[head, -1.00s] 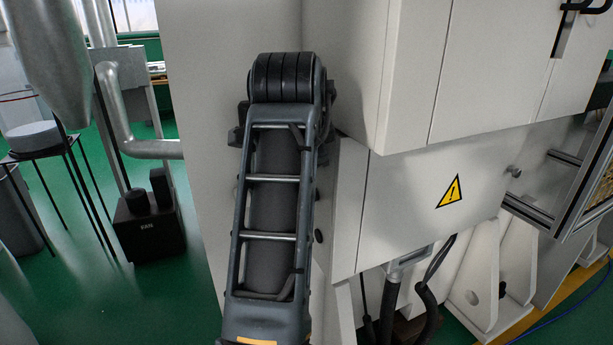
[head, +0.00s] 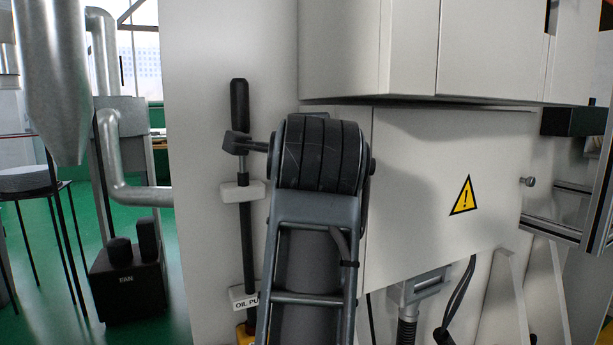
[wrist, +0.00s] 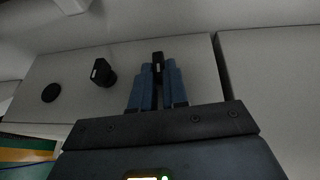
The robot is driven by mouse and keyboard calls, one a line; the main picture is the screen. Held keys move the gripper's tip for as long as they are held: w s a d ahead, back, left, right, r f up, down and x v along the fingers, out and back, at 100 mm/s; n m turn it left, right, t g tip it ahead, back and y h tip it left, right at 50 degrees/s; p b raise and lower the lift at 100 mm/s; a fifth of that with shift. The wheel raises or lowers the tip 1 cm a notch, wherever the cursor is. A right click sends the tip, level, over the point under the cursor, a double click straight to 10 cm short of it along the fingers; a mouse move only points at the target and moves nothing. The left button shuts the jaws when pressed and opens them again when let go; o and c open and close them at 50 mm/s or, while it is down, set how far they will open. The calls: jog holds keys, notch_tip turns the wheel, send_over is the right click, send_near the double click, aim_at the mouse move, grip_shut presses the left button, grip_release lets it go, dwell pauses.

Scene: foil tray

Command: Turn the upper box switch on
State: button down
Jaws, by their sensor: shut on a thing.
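A small black switch (wrist: 158,60) sticks out from a pale panel (wrist: 195,62) in the wrist view. My gripper (wrist: 158,72) has its two blue-grey fingers closed around it, one on each side. A second black switch (wrist: 103,72) with a small white mark stands on the same panel to the left, apart from the fingers. In the head view my arm hides my gripper and the switches. The white box (head: 410,190) with a yellow warning triangle is right of my arm. I cannot tell the held switch's position.
A round black fitting (wrist: 51,92) is on the panel at the far left of the wrist view. In the head view a black lever rod (head: 246,230) runs up the wall left of my arm. A larger cabinet (head: 480,50) overhangs the box.

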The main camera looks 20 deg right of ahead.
jog(key=shift+f+m+t+h+b, duration=0.3)
jog(key=shift+t+b, duration=0.3)
jog(key=shift+b, duration=0.45)
jog(key=c, duration=1.1)
grip_release()
jog(key=shift+r, duration=0.1)
jog(key=shift+c, duration=0.2)
jog(key=v, duration=0.7)
jog(key=shift+s+p, duration=0.35)
jog(key=shift+s, duration=0.05)
jog(key=shift+a, duration=0.1)
